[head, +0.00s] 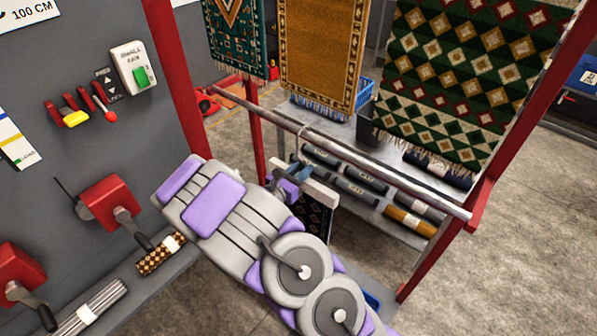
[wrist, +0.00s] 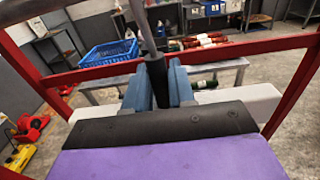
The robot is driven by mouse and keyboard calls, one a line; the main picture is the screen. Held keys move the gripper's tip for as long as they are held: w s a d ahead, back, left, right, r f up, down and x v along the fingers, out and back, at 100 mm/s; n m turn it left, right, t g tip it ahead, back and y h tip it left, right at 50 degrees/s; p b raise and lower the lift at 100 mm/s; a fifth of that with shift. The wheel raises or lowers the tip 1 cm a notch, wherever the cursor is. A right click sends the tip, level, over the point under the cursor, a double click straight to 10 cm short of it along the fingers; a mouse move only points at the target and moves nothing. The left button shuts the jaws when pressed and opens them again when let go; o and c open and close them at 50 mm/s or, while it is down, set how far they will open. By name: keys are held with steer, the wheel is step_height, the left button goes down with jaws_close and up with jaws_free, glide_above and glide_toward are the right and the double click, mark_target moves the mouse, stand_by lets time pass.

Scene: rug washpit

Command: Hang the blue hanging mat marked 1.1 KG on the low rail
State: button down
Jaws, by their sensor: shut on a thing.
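My gripper (head: 290,179) is shut on the dark grip of a hanger (wrist: 157,80), between its two blue-grey fingers in the wrist view. A thin grey stem rises from the grip and leaves the top of that view. The hanger's pale crossbar also shows in the head view (head: 322,192). A dark patterned mat (head: 318,222) hangs below it, mostly hidden by my arm; its blue colour and weight mark cannot be made out. The low rail (head: 385,172) is a silver bar across the red frame. The hook (head: 298,145) appears close to the rail; I cannot tell whether it rests on it.
Three patterned rugs hang higher up, including a gold one (head: 320,50) and a green one (head: 460,75). A shelf behind the rail holds several rolls (head: 410,220). A blue basket (wrist: 108,53) stands behind. A grey panel (head: 75,60) with red levers stands at left.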

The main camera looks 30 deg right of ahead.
steer(key=shift+x, duration=2.15)
steer(key=shift+r, duration=0.1)
steer(key=shift+f+b, duration=0.8)
steer(key=shift+f, duration=1.3)
steer(key=c, duration=0.9)
jaws_free()
steer(key=shift+o, duration=0.2)
steer(key=shift+a, duration=0.15)
